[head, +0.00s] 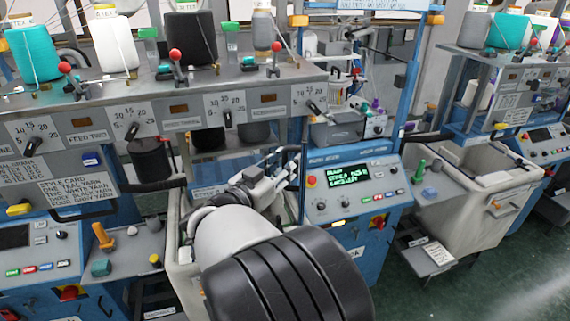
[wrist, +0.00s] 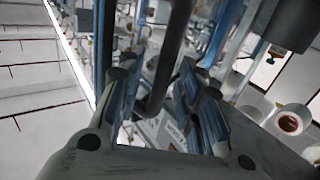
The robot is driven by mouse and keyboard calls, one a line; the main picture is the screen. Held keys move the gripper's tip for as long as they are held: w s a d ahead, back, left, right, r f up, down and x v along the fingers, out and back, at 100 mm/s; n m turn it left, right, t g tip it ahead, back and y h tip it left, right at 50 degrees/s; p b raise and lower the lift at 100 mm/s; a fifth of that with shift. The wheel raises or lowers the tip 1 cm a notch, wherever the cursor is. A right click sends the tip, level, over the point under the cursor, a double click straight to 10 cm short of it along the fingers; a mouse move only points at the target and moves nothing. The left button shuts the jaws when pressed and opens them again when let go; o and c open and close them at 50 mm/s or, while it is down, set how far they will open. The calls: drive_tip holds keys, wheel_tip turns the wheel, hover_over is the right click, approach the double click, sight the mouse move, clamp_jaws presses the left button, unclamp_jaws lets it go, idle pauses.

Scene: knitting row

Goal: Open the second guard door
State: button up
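In the wrist view, my gripper (wrist: 157,80) has its two fingers spread apart. A dark bent bar, which looks like a door handle (wrist: 170,55), runs down between them and hooks left at its lower end. I see gaps between bar and fingers, so the fingers do not look closed on it. In the head view, my gripper (head: 287,160) reaches to the left edge of the middle machine's blue frame (head: 305,170). My arm hides part of that area. The guard door's panel is hard to make out, and I cannot tell whether it stands open.
The middle machine's control panel (head: 357,186) is close to the right of my gripper. The left machine's yarn cones (head: 118,45) and lever panel (head: 160,110) are at the left. A pale bin (head: 490,165) stands at the right. Green floor (head: 480,275) is free at lower right.

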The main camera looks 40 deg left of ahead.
drive_tip(key=s, duration=1.2)
drive_tip(key=shift+d, duration=0.3)
